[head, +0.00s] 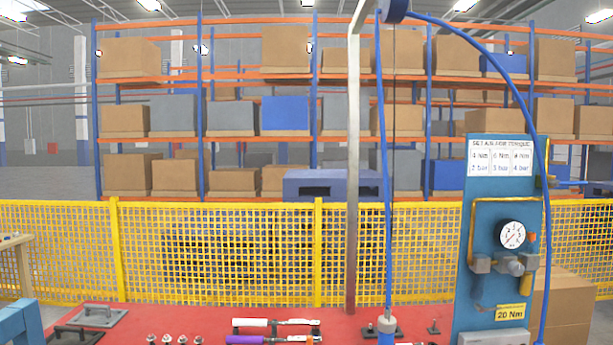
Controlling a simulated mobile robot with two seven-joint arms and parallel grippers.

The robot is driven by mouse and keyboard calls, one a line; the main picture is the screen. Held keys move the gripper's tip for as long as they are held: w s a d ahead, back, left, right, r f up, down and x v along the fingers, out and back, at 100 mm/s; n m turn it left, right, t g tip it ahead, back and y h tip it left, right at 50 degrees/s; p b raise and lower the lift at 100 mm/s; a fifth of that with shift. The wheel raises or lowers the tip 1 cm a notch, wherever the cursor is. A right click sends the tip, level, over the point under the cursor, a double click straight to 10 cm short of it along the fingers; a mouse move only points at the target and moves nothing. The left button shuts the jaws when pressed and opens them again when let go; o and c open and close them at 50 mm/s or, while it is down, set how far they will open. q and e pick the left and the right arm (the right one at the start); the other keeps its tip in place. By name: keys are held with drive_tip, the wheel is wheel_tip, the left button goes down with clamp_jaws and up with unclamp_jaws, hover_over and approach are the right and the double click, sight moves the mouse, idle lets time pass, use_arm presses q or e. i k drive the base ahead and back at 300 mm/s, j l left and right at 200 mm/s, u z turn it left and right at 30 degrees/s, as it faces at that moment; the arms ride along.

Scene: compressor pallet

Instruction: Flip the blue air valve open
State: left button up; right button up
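A blue upright panel (482,215) stands at the right of the red table and carries air fittings. A round white gauge (512,234) sits above a row of grey and brass fittings (513,265), joined to a brass pipe (474,228). A small blue bar (568,183) sticks out sideways by the panel's upper right edge. It may be the air valve's handle, but it is too small to tell, and the blue hose (544,200) passes in front of this side. I cannot tell the valve's position. Neither gripper is in view.
The red table (200,318) holds several tools, including a white-handled tool (250,322) and a purple-handled one (245,340). A grey post (352,180) rises behind it. Blue hoses hang from above. A yellow mesh fence (220,250) and cardboard boxes (570,300) stand behind.

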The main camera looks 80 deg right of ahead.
sight(554, 183)
drive_tip(key=z, duration=3.95)
drive_tip(key=i+u, duration=0.1)
drive_tip(key=u, duration=0.65)
drive_tip(key=i+l+u, duration=0.15)
drive_tip(key=l+u, duration=0.65)
drive_tip(key=i+l+u, duration=0.15)
drive_tip(key=l, duration=0.3)
drive_tip(key=l+u, duration=0.15)
drive_tip(key=l, duration=0.35)
drive_tip(key=i+l, duration=0.1)
drive_tip(key=l, duration=1.25)
